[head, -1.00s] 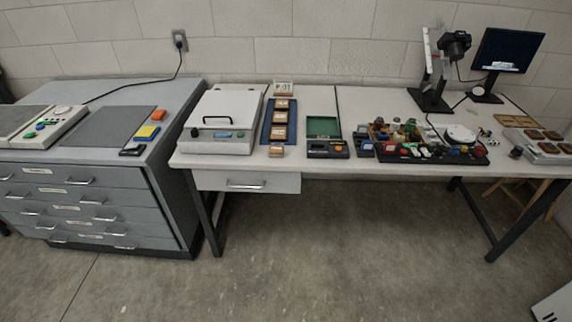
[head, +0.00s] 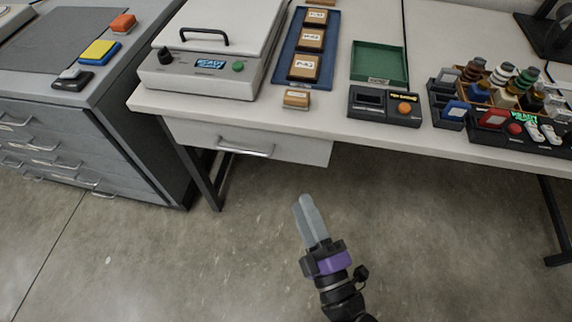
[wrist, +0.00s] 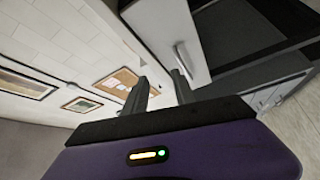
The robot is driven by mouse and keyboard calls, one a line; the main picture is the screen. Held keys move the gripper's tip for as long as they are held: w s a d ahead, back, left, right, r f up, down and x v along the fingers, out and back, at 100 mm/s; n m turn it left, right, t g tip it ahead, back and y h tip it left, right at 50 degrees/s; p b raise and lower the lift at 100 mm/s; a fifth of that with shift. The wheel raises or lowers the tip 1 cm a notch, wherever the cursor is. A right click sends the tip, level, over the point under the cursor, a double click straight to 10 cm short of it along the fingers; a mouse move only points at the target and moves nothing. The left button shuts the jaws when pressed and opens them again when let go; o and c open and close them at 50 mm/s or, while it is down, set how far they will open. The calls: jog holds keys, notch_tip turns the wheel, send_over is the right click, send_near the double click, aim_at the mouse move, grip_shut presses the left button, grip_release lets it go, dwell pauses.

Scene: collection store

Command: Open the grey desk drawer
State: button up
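The grey desk drawer (head: 295,149) hangs under the left end of the desk in the head view, its front close below the tabletop edge; it looks closed. Its metal bar handle (head: 245,149) is on the front. My gripper (head: 304,202) is in front of and below the drawer, to the right of the handle, apart from it in the head view. In the wrist view my gripper's fingers (wrist: 160,88) stand apart with nothing between them. There the drawer front (wrist: 160,30) is tilted, and the handle (wrist: 183,57) shows just beyond the right finger's tip.
A grey drawer cabinet (head: 100,165) stands left of the desk. A dark desk leg (head: 198,175) is left of my gripper. The tabletop (head: 330,115) holds a white machine (head: 205,80), a blue tray (head: 282,72) and small devices. Floor below the desk is clear.

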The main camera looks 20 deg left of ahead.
jog(key=w+a+f+n+g+y+b, duration=0.1)
jog(key=w+a+n+g+b, duration=0.1)
jog(key=a, duration=0.7)
jog(key=w+a+f+n+g+y+b, duration=0.1)
jog(key=w+a+n+y+b, duration=0.1)
jog(key=w+a+n, duration=0.3)
jog(key=shift+w+a+g+b, duration=0.4)
jog(key=shift+w+a+b, duration=0.1)
jog(key=shift+a, duration=1.7)
grip_shut()
